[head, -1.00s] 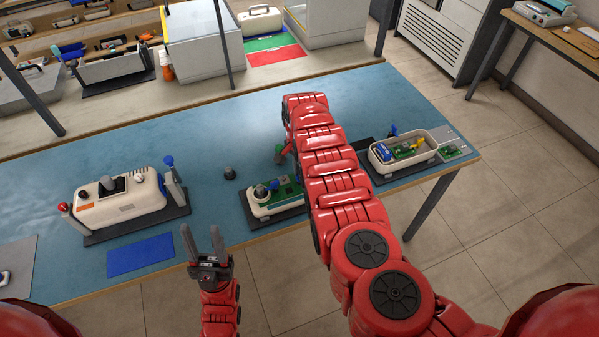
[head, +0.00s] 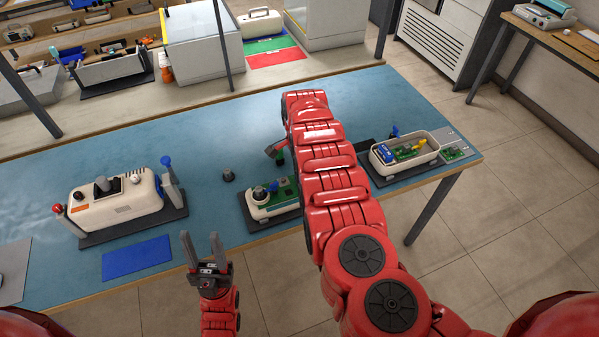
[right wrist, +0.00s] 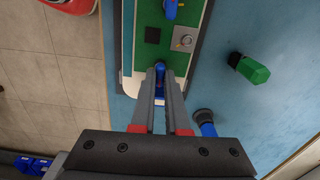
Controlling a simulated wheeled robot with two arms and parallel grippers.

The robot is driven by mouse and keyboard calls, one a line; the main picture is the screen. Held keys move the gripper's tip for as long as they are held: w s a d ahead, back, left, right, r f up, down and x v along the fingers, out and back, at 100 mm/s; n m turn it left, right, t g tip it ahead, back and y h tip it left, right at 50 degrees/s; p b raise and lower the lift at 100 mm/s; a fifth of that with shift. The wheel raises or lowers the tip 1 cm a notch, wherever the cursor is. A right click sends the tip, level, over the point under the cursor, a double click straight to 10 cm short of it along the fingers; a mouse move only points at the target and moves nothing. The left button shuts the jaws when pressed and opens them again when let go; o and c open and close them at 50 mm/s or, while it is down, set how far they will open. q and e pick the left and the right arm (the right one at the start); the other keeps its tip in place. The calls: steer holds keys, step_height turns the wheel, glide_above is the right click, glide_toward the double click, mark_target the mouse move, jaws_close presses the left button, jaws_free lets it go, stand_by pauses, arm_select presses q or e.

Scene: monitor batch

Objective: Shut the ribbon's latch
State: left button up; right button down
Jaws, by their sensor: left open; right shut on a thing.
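A cream case with a green board (head: 284,191) sits on a dark mat at the middle of the blue bench, partly hidden by my right arm. In the right wrist view, the green board (right wrist: 182,62) fills the top middle. My right gripper (right wrist: 160,76) is shut on a small blue part (right wrist: 160,67) at the board's near end. I cannot tell whether this is the ribbon or its latch. The arm hides the right fingertips in the head view. My left gripper (head: 202,240) is open and empty near the bench's front edge, with its fingers pointing up.
A cream device with knobs (head: 115,200) stands at left, behind a blue mat (head: 137,257). A cream tray with parts (head: 424,157) is at right. A dark knob (head: 228,174) stands beside the case. A green-headed piece (right wrist: 252,70) and a blue piece (right wrist: 205,122) lie close to my right gripper.

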steer(key=c, duration=1.2)
jaws_free()
step_height(320, 180, up, 17)
steer(key=b, duration=0.4)
steer(key=shift+r, duration=0.15)
steer(key=shift+a, duration=0.1)
